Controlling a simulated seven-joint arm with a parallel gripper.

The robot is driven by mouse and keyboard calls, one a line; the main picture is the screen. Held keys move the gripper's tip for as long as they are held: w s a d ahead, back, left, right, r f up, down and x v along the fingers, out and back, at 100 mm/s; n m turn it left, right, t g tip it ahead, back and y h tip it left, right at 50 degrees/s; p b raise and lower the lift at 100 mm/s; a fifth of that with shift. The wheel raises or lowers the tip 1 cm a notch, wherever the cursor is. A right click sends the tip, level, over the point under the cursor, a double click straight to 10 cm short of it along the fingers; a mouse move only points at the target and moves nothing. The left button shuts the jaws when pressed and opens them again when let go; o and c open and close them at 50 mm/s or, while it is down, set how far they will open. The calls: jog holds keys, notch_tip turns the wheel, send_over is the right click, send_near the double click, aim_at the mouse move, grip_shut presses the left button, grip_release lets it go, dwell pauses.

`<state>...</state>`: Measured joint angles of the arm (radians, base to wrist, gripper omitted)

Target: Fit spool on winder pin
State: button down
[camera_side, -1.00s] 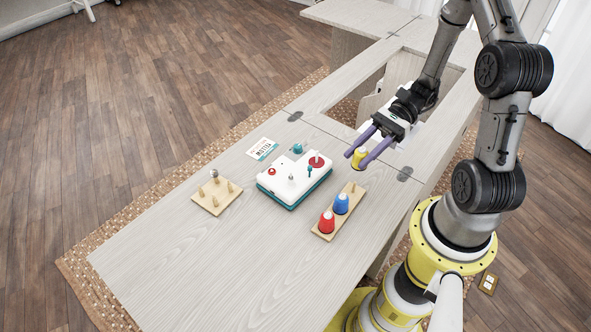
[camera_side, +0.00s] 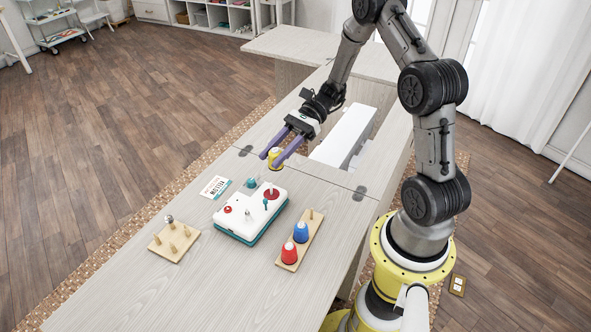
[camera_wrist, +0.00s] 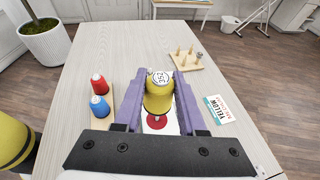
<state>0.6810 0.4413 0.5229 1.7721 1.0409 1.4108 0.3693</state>
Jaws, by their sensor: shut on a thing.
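My gripper (camera_side: 270,161) is shut on the yellow spool (camera_side: 275,153), with one purple finger on each side. In the wrist view the spool (camera_wrist: 158,97) sits between the fingers, with a printed white label on top. The winder is a white box on a teal base (camera_side: 240,213) with a red disc (camera_side: 271,193) and an upright pale pin. In the side view the spool is above and behind the disc, apart from the pin. In the wrist view the red disc (camera_wrist: 154,123) shows just below the spool; the spool and gripper hide the pin and most of the winder.
A wooden rack (camera_side: 312,226) to the right of the winder holds a red spool (camera_side: 289,253) and a blue spool (camera_side: 301,232), with one bare peg. A peg board (camera_side: 174,243) is at left. A card reading YELLOW (camera_wrist: 219,108) lies beside the winder. The front tabletop is clear.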

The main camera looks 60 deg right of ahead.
aim_at(251, 204)
jog(key=shift+w+a+r, duration=0.1)
jog(key=shift+w+a, duration=0.35)
jog(key=shift+a, duration=0.05)
jog(key=shift+a+n+g, duration=0.3)
jog(key=shift+g, duration=0.1)
jog(key=shift+f, duration=2.2)
jog(key=shift+f, duration=2)
dwell(2.9)
